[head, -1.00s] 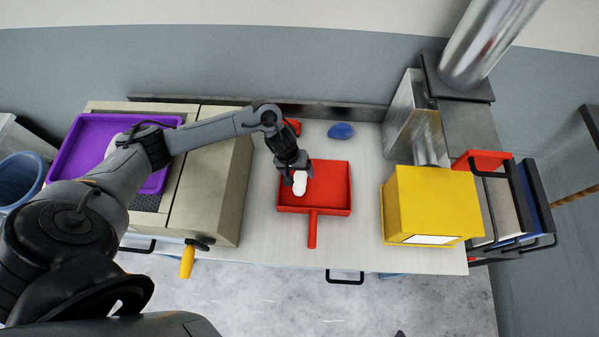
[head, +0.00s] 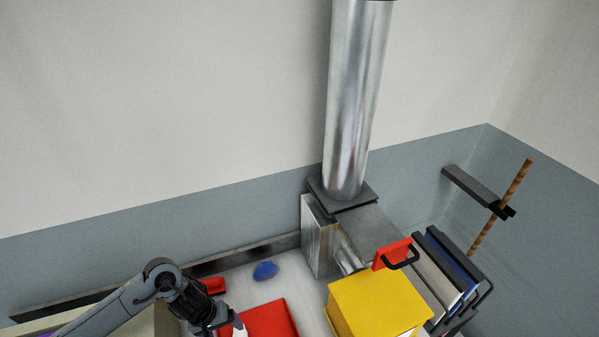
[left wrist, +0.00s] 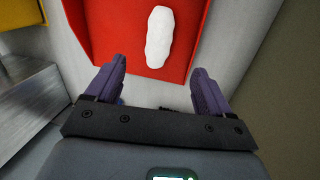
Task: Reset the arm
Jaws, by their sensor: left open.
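My left arm comes in from the bottom left of the head view. My left gripper (head: 222,328) is near the bottom edge there, at the left side of a red pan (head: 270,318). In the left wrist view its two purple fingers (left wrist: 156,88) stand wide apart with nothing between them. A white elongated lump (left wrist: 159,38) lies in the red pan beyond the fingertips, apart from them. Only a bit of the white lump (head: 240,326) shows in the head view. My right gripper is not in view.
A yellow box (head: 375,305) stands right of the pan. A blue lump (head: 265,270) and a red object (head: 214,285) lie behind it. A metal duct (head: 357,100) rises at the back. A rack of panels (head: 450,270) stands at the right.

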